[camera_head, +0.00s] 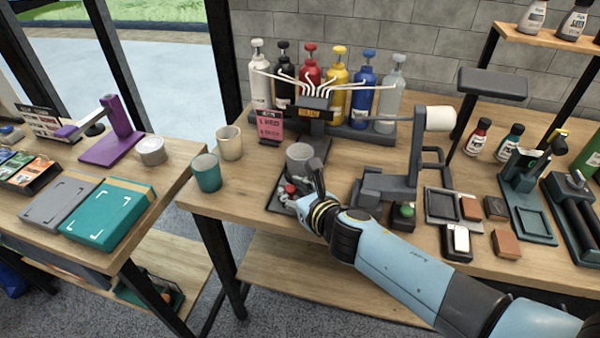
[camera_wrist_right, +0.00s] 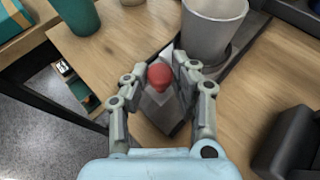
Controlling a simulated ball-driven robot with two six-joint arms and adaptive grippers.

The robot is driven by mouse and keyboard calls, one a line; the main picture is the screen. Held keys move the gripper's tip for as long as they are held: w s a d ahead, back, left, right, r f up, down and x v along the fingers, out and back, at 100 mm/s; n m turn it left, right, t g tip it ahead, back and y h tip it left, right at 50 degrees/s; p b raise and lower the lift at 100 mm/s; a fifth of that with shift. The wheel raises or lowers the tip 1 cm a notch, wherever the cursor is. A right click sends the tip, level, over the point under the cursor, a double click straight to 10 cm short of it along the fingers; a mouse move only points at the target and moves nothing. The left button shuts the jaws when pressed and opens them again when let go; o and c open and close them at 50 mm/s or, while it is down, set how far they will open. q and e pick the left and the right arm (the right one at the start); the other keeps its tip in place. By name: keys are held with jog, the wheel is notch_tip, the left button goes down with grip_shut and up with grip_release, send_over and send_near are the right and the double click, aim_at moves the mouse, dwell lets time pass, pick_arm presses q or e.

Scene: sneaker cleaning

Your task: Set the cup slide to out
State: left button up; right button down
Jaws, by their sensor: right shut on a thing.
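The grey cup (camera_head: 299,157) stands upright on the dark slide track (camera_head: 318,150) in front of the paint dispenser. In the right wrist view the cup (camera_wrist_right: 213,28) is just beyond my fingers, to the right. A red knob (camera_wrist_right: 159,77) on a grey block sits at the near end of the slide. It also shows in the head view (camera_head: 290,188), partly beside my fingers. My right gripper (camera_head: 303,191) is shut on the red knob, with one finger on each side of it. My left gripper is not in view.
A teal cup (camera_head: 206,173) and a beige cup (camera_head: 229,142) stand left of the slide. A dark stand with a white roll (camera_head: 438,119) is to the right. Several coloured pump bottles (camera_head: 335,85) line the back. The table's front left edge is close to the slide.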

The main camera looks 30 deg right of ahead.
jog(key=s+a, duration=0.2)
jog(key=a, duration=0.1)
jog(key=shift+s, duration=0.25)
jog(key=shift+f, duration=0.1)
jog(key=c, duration=1.4)
grip_release()
jog(key=shift+s, duration=0.1)
jog(key=o, duration=0.3)
jog(key=shift+s+a, duration=0.1)
jog(key=shift+a, duration=0.05)
jog(key=d+v, duration=0.1)
jog(key=v, duration=1.1)
jog(key=shift+a, duration=0.4)
